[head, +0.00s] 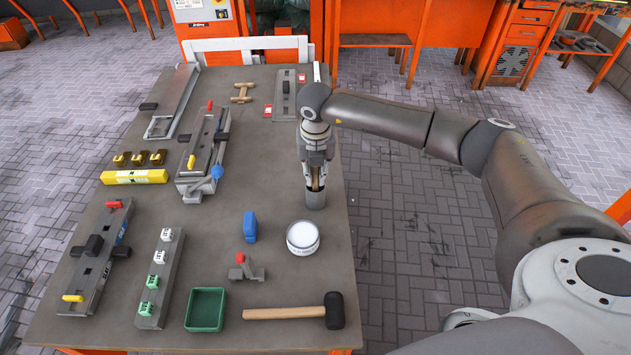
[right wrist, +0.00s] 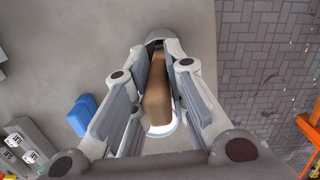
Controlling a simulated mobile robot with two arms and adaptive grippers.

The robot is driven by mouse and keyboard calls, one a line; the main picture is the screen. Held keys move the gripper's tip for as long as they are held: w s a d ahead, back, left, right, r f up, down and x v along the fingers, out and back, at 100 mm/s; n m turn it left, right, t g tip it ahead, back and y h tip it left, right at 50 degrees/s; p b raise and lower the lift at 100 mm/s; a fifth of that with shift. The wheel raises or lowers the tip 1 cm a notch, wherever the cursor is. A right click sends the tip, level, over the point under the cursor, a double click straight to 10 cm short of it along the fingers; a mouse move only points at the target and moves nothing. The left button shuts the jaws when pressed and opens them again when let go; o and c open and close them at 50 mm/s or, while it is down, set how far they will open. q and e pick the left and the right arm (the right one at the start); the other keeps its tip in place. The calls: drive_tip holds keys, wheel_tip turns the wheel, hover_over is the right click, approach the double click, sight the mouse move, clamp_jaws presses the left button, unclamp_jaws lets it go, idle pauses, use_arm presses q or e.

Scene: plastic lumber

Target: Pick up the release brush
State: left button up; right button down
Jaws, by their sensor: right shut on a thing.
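The release brush shows as a brown handle (right wrist: 157,95) between the fingers of my right gripper in the right wrist view. In the head view, my right gripper (head: 316,180) points down at the right side of the table, shut on this handle (head: 316,182). My left gripper is not in view.
A white round tin (head: 303,238) and a blue block (head: 250,227) stand nearer on the table (head: 265,180). A mallet (head: 300,312) and green tray (head: 205,310) lie at the front. Metal fixtures (head: 205,155) fill the left side. The table's right edge is close.

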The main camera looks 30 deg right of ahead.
drive_tip(key=shift+r, duration=0.15)
drive_tip(key=shift+r, duration=0.35)
wheel_tip(320, 180, up, 9)
drive_tip(key=b, duration=0.3)
idle(2.1)
